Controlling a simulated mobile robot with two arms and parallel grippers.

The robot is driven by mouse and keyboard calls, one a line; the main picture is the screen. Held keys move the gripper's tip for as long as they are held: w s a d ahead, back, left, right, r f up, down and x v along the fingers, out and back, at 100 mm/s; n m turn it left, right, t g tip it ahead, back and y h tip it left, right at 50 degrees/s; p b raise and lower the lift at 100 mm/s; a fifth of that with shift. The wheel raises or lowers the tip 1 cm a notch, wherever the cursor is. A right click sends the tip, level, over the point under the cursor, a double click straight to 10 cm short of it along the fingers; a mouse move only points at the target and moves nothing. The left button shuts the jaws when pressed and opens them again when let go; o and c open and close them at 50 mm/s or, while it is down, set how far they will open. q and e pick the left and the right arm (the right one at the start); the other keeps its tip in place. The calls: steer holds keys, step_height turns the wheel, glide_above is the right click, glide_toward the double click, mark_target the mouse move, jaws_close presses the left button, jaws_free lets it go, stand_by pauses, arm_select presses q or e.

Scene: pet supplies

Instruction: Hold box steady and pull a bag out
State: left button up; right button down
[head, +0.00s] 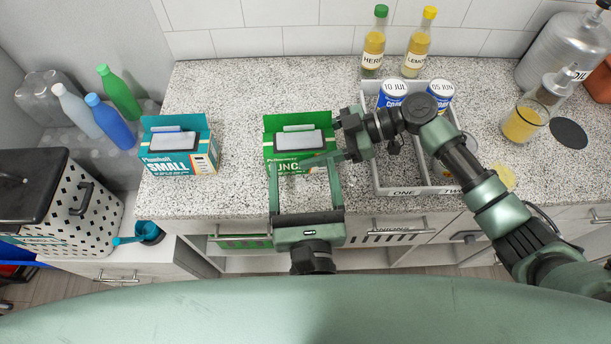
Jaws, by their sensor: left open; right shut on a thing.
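A green box (270,150) lettered "JNC…" stands near the counter's front edge, its open top showing a pale, dark-edged bag (299,141). A similar teal box (205,160) marked "SMALL" stands to its left, with a pale bag (174,141) in its opening.
A grey divided tray (398,191) with cans stands right, partly behind my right arm. Two bottles (373,45) stand by the wall; a glass (523,122) and metal canister (565,52) are far right. Counter between the boxes is clear.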

mark_target(299, 129)
arm_select(q)
steer(key=w, duration=1)
steer(key=shift+w+a, duration=0.3)
steer(key=shift+w, duration=0.05)
steer(key=c, duration=1.6)
steer(key=shift+c, duration=0.2)
steer(key=shift+r, duration=0.1)
steer(key=shift+r, duration=1.05)
